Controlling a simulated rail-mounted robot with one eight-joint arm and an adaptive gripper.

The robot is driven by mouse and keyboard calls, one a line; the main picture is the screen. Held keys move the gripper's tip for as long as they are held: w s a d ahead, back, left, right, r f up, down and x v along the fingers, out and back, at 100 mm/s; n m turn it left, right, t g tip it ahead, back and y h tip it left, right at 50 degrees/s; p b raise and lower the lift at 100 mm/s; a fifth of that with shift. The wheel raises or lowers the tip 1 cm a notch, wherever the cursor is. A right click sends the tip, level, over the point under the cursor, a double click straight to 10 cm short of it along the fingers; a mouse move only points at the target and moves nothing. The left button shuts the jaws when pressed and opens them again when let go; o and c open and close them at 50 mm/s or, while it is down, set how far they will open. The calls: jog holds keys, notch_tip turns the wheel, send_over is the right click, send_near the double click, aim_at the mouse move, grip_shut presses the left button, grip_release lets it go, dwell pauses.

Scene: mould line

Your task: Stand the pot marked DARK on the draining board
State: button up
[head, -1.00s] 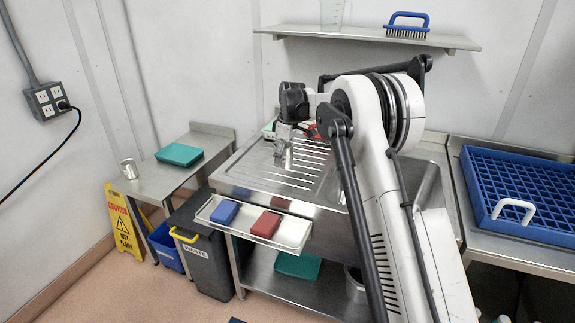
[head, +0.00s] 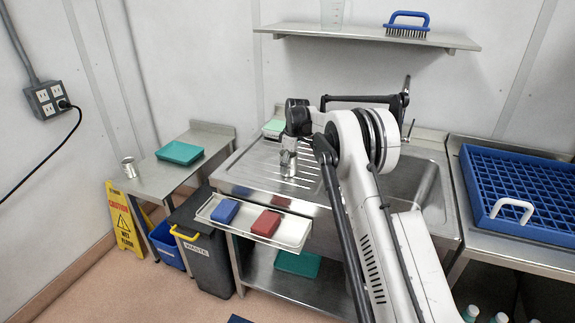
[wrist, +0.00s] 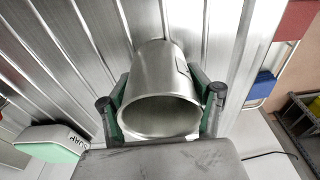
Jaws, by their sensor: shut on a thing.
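My gripper (wrist: 162,108) is shut on a bare metal pot (wrist: 160,75), one finger on each side. The pot's open mouth faces the wrist camera; the edge of a label shows on its side, but I cannot read it. In the head view the pot (head: 288,163) hangs below my gripper (head: 289,150), roughly upright, over the ribbed draining board (head: 250,165). The board's ribs (wrist: 75,40) lie close behind the pot in the wrist view. I cannot tell whether its base touches them. Another metal pot (head: 129,167) stands on the left side table, its marking unreadable.
A tray (head: 290,233) with a blue block (head: 225,211) and a red block (head: 266,222) hangs at the board's front. A green-and-white block (head: 274,127) lies at the back. The sink (head: 425,185) is right, partly behind my arm. The board's left part is clear.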

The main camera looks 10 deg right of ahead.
jog(key=o, duration=1.5)
jog(key=shift+f, duration=0.1)
jog(key=shift+c, duration=0.2)
